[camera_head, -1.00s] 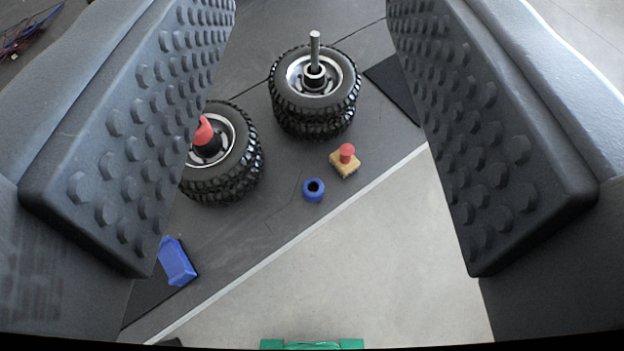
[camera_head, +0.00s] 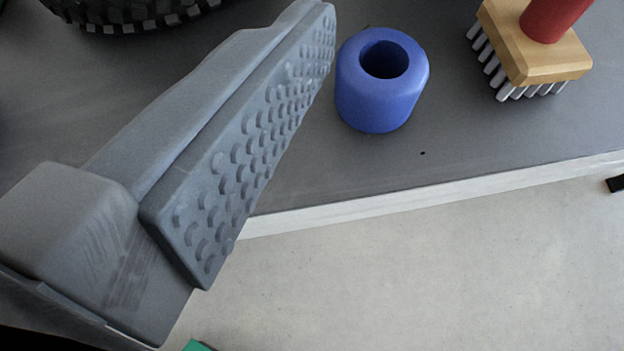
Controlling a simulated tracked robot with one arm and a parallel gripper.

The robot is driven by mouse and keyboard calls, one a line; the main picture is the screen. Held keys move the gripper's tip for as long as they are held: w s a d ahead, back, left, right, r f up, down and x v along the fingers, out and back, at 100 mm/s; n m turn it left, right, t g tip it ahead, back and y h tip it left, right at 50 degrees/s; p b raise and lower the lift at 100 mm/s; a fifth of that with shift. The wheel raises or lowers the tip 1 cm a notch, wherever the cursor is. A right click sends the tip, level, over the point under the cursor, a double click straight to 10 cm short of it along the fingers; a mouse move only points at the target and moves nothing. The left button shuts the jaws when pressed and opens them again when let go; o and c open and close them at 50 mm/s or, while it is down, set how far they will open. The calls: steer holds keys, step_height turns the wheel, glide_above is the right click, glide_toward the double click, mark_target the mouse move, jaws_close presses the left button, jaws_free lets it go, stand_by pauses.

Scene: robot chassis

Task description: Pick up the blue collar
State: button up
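The blue collar (camera_head: 378,105) stands upright on the grey table near its front edge, with its dark round hole facing up. One finger of my gripper (camera_head: 275,120) shows on the left, its studded inner pad facing right. Its tip appears just left of the collar; whether it touches is hard to tell. The collar is nearly fully visible. The other finger is out of the picture. Nothing lies against the visible pad, so my gripper is open and empty.
A wooden brush (camera_head: 530,50) with a red handle and pale bristles lies right of the collar. A black tyre (camera_head: 130,15) is at the top left. The table's pale front edge (camera_head: 450,190) runs below the collar, with light floor beyond. A green thing (camera_head: 197,346) shows at the bottom.

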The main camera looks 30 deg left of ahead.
steer(key=y+b, duration=0.1)
glide_toward(382, 59)
steer(key=b+x, duration=0.2)
steer(key=x, duration=0.3)
steer(key=shift+w+d+r, duration=0.1)
steer(key=b+x, duration=0.2)
steer(key=x, duration=0.3)
steer(key=shift+s, duration=0.2)
steer(key=c, duration=1.1)
